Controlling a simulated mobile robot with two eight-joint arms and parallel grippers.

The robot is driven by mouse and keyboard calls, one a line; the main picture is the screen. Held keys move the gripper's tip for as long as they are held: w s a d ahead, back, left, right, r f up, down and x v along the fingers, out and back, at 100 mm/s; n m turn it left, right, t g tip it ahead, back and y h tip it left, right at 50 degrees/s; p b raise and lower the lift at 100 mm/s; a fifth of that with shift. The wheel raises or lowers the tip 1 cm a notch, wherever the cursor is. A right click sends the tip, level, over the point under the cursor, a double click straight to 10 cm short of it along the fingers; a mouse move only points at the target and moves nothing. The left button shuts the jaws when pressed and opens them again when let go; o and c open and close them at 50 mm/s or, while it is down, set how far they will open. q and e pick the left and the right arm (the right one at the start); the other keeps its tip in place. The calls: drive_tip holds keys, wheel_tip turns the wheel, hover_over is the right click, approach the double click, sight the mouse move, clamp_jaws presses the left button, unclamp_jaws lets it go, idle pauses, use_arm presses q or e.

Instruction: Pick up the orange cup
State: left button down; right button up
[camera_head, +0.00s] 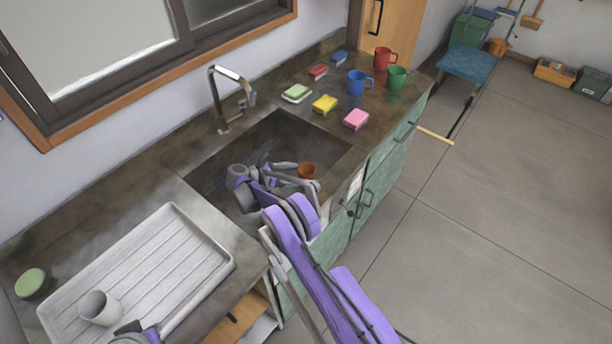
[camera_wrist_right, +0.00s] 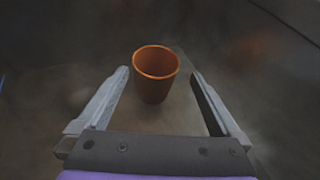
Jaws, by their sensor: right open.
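The orange cup (camera_head: 307,171) stands upright inside the sink in the head view. In the right wrist view the cup (camera_wrist_right: 154,88) is upright, with its open rim facing the camera. My right gripper (camera_head: 304,177) is down in the sink, with its fingers close to the cup. In the right wrist view this gripper (camera_wrist_right: 159,74) is open and its two fingertips lie to either side of the cup, with gaps on both sides. My left gripper (camera_head: 130,327) shows only partly at the bottom edge of the head view, by the drying tray; its fingers are unclear.
The sink (camera_head: 335,150) has walls around the cup, and a faucet (camera_head: 226,100) stands behind it. Sponges (camera_head: 325,104) and several mugs (camera_head: 358,82) are on the right counter. A white drying tray (camera_head: 190,235) holds a white cup (camera_head: 99,307) at left.

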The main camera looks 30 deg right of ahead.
sight(311, 171)
use_arm(q)
drive_tip(key=shift+w+r, duration=0.25)
use_arm(e)
drive_tip(key=shift+w+x, duration=0.2)
drive_tip(key=shift+x, duration=0.85)
drive_tip(key=x, duration=0.2)
drive_tip(key=p+x, duration=0.1)
drive_tip(key=x, duration=0.2)
drive_tip(key=shift+w, duration=0.25)
drive_tip(key=shift+d+f, duration=0.1)
drive_tip(key=shift+f, duration=0.05)
use_arm(q)
drive_tip(key=shift+w+r, duration=0.25)
drive_tip(key=shift+r, duration=0.2)
drive_tip(key=shift+w+r, duration=0.2)
drive_tip(key=shift+r, duration=0.25)
use_arm(e)
drive_tip(key=shift+s, duration=0.1)
drive_tip(key=shift+c, duration=1.4)
drive_tip(key=c, duration=1)
drive_tip(key=shift+c, duration=0.2)
